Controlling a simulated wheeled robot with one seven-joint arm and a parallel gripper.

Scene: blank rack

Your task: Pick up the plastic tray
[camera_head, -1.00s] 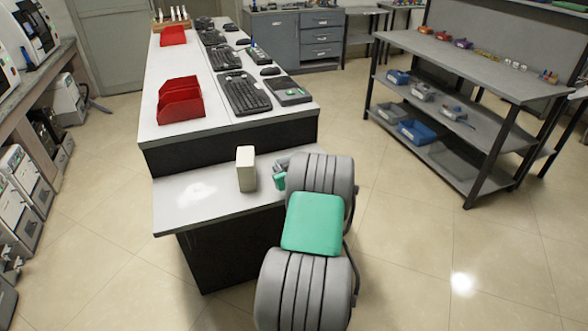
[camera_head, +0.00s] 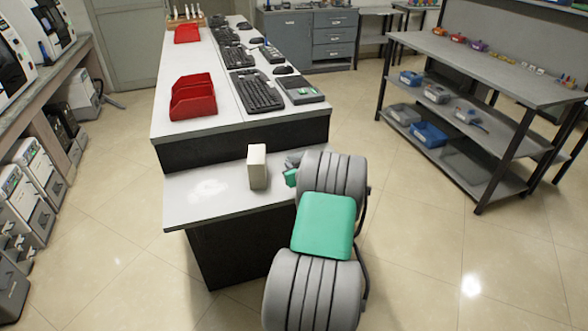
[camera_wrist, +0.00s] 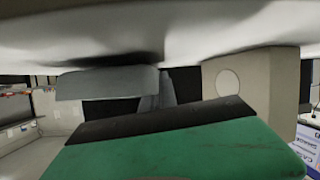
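A red plastic tray with an open top (camera_head: 193,100) stands on the white upper table top, left of a keyboard. A second red tray (camera_head: 187,34) stands farther back on the same top. I cannot tell which tray the task means. My gripper (camera_head: 291,175) is low over the right part of the lower ledge, apart from both trays, mostly hidden behind my arm. In the wrist view, a green surface with a dark edge fills the lower part. The finger opening cannot be made out.
An upright beige block (camera_head: 257,167) stands on the lower white ledge (camera_head: 205,198), just left of my gripper; it also shows in the wrist view (camera_wrist: 250,85). Keyboards (camera_head: 257,92) line the upper top. A grey rack (camera_head: 470,70) with small bins stands right. Floor between is clear.

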